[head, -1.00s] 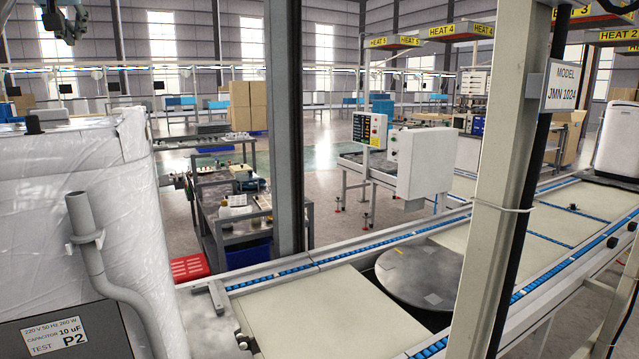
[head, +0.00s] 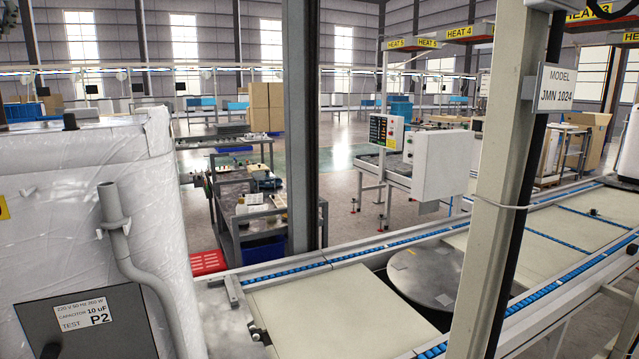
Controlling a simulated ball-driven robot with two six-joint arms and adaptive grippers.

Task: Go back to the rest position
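A small dark piece of what appears to be my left gripper (head: 8,16) shows at the top left corner of the head view. Most of it is cut off by the picture edge, so its fingers cannot be made out. It is above and apart from the plastic-wrapped white appliance (head: 75,200) at the left. My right gripper is not in view.
The wrapped appliance, with a grey pipe (head: 135,265) and a P2 label (head: 85,313), fills the lower left. A conveyor (head: 320,310) with a round plate (head: 425,285) runs to the right. A dark column (head: 301,130) and pale post (head: 497,200) stand in front.

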